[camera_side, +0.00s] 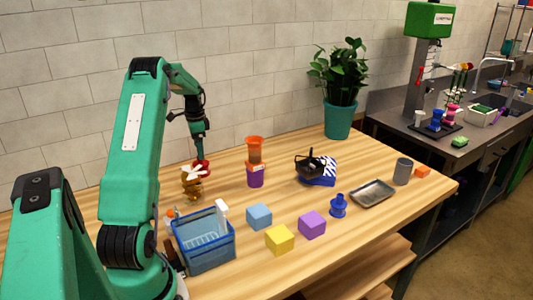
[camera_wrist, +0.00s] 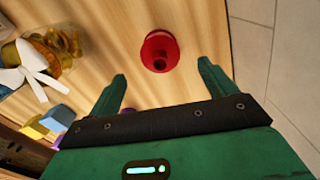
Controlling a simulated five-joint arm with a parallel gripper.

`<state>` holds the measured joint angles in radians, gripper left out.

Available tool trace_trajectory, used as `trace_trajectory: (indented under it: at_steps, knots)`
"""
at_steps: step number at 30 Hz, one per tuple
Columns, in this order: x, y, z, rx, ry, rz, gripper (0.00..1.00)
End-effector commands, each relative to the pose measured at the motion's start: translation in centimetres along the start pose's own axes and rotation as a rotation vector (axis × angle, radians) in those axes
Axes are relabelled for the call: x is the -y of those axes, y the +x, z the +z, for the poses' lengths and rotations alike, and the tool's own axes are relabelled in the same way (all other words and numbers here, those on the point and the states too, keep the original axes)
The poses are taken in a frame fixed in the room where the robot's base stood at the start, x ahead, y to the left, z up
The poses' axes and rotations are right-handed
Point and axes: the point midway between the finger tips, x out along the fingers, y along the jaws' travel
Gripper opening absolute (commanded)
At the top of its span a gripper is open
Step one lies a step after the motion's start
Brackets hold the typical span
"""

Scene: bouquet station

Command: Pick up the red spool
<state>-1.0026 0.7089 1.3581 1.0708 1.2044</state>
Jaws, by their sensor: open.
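The red spool (camera_wrist: 159,51) stands on the wooden table in the wrist view, seen from above with a dark hole in its top. My gripper (camera_wrist: 162,72) is open and empty. Its two green fingers point toward the spool, which lies just ahead of the fingertips, roughly centred between them. In the side view the red spool (camera_side: 202,167) shows at the lower end of my arm, partly hidden. I cannot tell there whether my gripper touches it.
A gold object with a white propeller-like top (camera_side: 191,182) stands close to the spool. A blue basket (camera_side: 205,245), blue (camera_side: 259,217), yellow (camera_side: 279,239) and purple (camera_side: 312,224) blocks and a purple-and-orange container (camera_side: 256,175) stand nearby. A wall (camera_wrist: 288,50) runs beside the table.

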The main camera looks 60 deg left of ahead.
Motion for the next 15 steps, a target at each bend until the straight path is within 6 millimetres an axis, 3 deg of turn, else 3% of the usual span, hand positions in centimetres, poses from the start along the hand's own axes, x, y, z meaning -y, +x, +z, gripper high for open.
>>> trace_trajectory:
  at_steps: [8,15]
  knots:
    - [0.4,0.6,0.5,0.002,0.001,0.005,0.84]
    - [0.3,2.4,0.4,0.002,0.001,0.005,0.84]
